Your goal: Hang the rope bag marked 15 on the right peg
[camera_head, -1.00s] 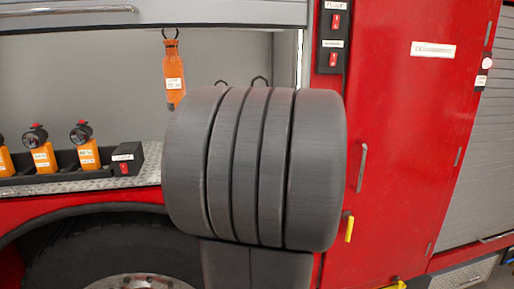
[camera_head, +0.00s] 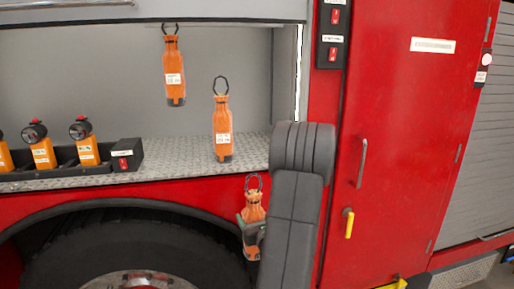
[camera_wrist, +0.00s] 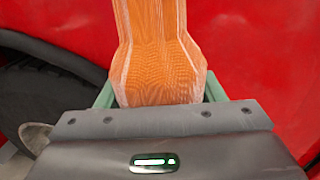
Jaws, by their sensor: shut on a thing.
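My gripper (camera_head: 252,234) is shut on an orange rope bag (camera_head: 253,208) with a dark loop on top. It holds the bag upright in front of the red panel above the wheel, below the shelf edge. In the wrist view the bag (camera_wrist: 160,60) sits between the greenish fingers; no label shows there. A second orange bag (camera_head: 173,80) hangs by its loop at the top of the bay. Label numbers are unreadable. No peg shows clearly.
A black holder (camera_head: 70,168) with several orange devices stands at the shelf's left. The tread-plate shelf (camera_head: 190,172) is bare at its middle. A red door (camera_head: 400,150) with handles is at right, a wheel (camera_head: 130,250) below.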

